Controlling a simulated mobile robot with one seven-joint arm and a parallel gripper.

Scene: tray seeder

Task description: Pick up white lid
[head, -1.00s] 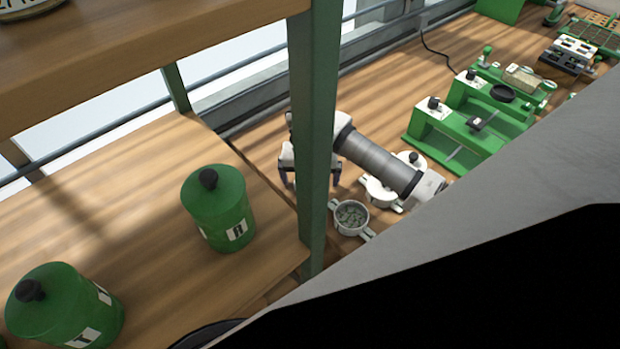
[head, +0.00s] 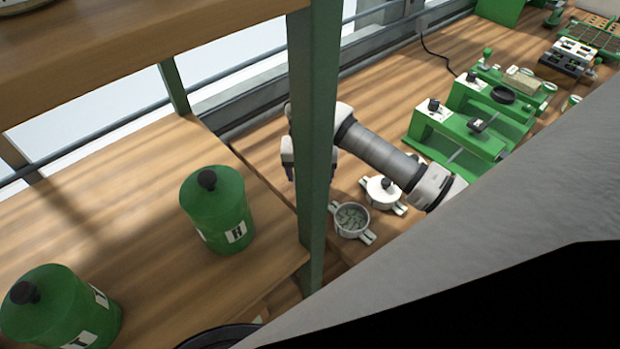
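A white lid (head: 384,187) with a black knob sits on a small two-handled pot on the wooden bench in the head view. An open white pot (head: 352,218) with green pieces inside stands in front of the lidded one. My gripper (head: 289,166) is to the left of these pots, mostly behind the green shelf post. Its fingertips are hidden, so whether it is open or holds anything does not show. It is apart from the white lid.
The green post (head: 314,140) stands between the camera and my gripper. Green canisters (head: 218,212) stand on the wooden shelf at left. Green tray-seeder stations (head: 455,130) fill the bench at right. Bare bench lies behind my arm.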

